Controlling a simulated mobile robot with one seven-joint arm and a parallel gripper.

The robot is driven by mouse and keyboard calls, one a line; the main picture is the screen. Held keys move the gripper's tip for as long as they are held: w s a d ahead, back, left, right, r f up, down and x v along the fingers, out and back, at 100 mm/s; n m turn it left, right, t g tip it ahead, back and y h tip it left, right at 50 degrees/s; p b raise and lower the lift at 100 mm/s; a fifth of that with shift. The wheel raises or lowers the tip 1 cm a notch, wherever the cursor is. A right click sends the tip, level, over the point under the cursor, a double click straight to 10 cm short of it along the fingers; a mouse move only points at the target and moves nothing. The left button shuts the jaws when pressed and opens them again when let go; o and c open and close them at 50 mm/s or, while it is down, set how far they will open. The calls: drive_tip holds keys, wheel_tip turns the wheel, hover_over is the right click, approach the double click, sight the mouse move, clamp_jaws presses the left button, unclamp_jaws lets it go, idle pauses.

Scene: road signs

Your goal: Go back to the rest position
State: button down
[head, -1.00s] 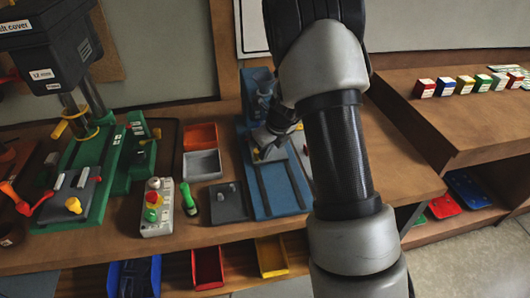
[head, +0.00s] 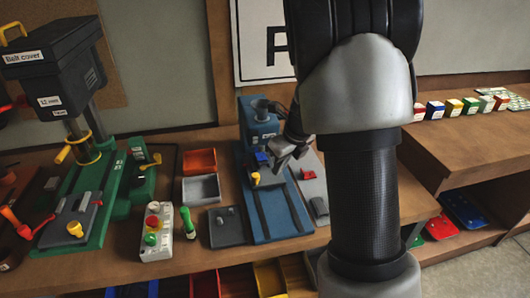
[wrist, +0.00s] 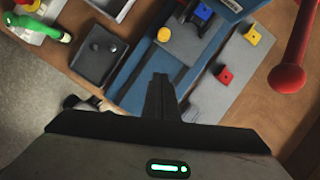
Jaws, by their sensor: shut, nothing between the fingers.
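My gripper (head: 284,158) is above the blue machine (head: 290,212), toward its back end in the head view. In the wrist view my gripper (wrist: 160,80) has its dark fingers together, with nothing between them. Below the fingers lies the blue machine bed (wrist: 140,72), with a grey plate and a yellow knob (wrist: 163,34) on it. My arm hides part of the bench's right side in the head view.
A green drill press (head: 105,180) stands at the left. A control box (head: 157,231), a green-handled tool (head: 188,222), an orange tray (head: 199,161) and a grey tray (head: 201,188) lie between. A red handle (wrist: 288,78) shows at right in the wrist view.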

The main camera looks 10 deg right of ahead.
drive_tip(key=s+a+r+n, duration=0.5)
drive_tip(key=s+r+n, duration=0.6)
drive_tip(key=r+n, duration=0.2)
drive_tip(key=s+r+n+t+h, duration=0.1)
drive_tip(key=s+r+n, duration=0.1)
drive_tip(key=s+n, duration=0.6)
drive_tip(key=s+r+n+h, duration=0.1)
drive_tip(key=s+r+n, duration=0.2)
drive_tip(key=s+n, duration=0.5)
drive_tip(key=shift+d+n+t, duration=0.25)
drive_tip(key=shift+n+t, duration=0.15)
drive_tip(key=shift+n, duration=0.4)
